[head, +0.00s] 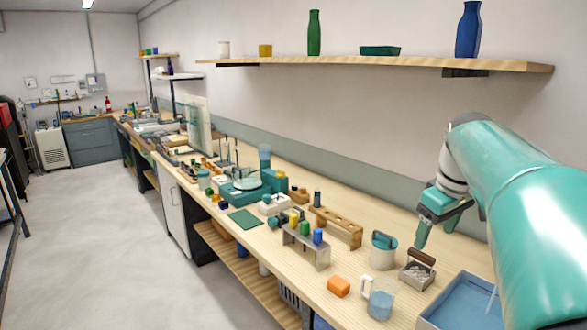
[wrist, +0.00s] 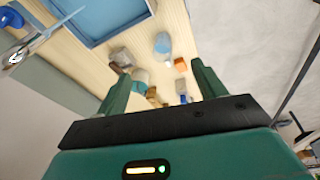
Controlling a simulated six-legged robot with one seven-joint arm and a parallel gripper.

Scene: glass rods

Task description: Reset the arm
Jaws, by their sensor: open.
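My gripper (head: 437,215) hangs over the right part of the long wooden bench, above the wooden-handled metal box and the blue tray. In the wrist view my gripper (wrist: 160,88) shows two green fingers spread wide apart with nothing between them in their grasp. Bench items show beyond the fingers, apart from them. My teal arm comes in from the right in the head view and hides the bench's right end.
A wooden rack (head: 338,228) stands further left. A wall shelf (head: 400,62) with bottles runs above.

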